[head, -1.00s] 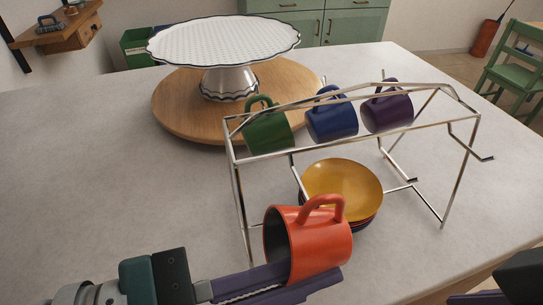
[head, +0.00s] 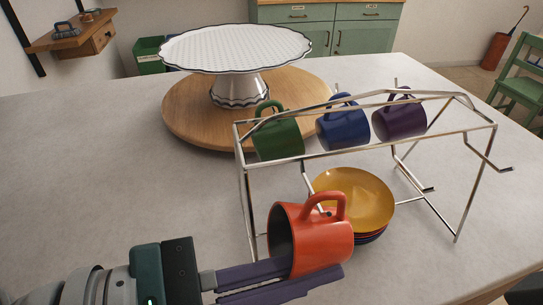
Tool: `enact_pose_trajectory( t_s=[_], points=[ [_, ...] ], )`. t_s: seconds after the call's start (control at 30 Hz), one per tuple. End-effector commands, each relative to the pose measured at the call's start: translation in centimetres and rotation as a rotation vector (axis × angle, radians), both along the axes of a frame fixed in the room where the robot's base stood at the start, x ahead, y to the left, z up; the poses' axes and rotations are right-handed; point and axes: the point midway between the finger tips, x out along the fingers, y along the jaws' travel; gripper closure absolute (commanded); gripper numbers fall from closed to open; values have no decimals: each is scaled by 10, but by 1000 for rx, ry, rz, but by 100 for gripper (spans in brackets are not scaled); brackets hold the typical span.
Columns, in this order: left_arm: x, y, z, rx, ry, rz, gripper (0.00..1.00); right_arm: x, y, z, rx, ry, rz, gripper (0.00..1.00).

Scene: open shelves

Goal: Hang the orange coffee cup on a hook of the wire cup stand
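The orange cup (head: 322,236) is on its side in my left gripper (head: 305,278), mouth to the left and handle up. The purple fingers are at the cup's lower wall, one inside the mouth edge and one below. The wire cup stand (head: 368,146) is just behind the cup. A green cup (head: 278,135), a blue cup (head: 345,128) and a dark purple cup (head: 400,120) hang on its far side. Bare wire prongs show on the near right side.
A stack of saucers, yellow on top (head: 352,195), sits inside the stand behind the cup. A round wooden board (head: 190,117) with a white cake stand (head: 236,48) is at the back. The counter (head: 90,180) is clear at left.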

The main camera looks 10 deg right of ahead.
Motion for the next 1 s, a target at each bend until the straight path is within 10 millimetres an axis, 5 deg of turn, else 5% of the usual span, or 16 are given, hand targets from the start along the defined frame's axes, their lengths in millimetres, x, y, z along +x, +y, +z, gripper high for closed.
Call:
enact_pose_trajectory(
  t_s=[1.0],
  points=[
    [6, 0, -4, -2, -1, 0, 100, 0, -1, -6, -5, 0, 4, 50]
  ],
)
